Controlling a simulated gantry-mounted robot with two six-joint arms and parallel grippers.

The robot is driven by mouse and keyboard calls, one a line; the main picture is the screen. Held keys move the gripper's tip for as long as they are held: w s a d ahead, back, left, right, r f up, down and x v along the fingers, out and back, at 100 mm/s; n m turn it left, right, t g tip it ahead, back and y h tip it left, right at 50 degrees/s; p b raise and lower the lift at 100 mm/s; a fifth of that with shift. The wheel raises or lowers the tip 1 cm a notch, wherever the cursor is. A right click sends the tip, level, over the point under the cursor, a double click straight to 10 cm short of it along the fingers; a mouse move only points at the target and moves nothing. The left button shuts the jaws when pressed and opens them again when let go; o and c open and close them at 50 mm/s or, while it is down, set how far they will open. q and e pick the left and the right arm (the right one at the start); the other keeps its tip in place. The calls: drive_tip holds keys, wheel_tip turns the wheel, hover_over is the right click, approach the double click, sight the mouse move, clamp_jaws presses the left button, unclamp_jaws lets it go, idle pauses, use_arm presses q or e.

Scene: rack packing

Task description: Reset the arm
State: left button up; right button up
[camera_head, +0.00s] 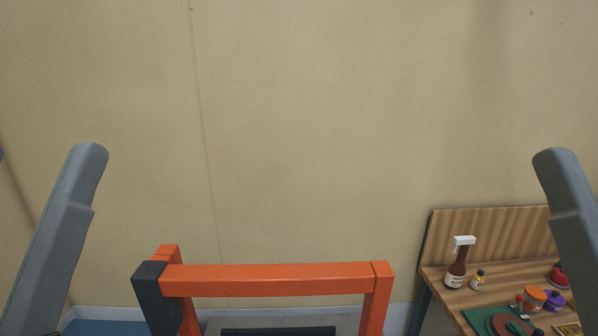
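Only the head view is given. My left arm shows as a grey link at the left edge, and my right arm shows as a grey link at the right edge. Both links stand up at a slant. Neither gripper shows in the view, so their fingers and anything in them are hidden. The two arms are apart from each other and from the orange frame (270,279) between them.
A wooden table (440,276) with a raised back board (485,232) stands at the right. On it are a brown bottle with a white top (456,272), a small yellow bottle (477,281), an orange jar (535,298) and a green mat (476,317). A beige wall (300,130) fills the background.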

wheel_tip(320, 180, up, 17)
drive_tip(key=p, duration=1.4)
drive_tip(key=shift+w+r, duration=0.15)
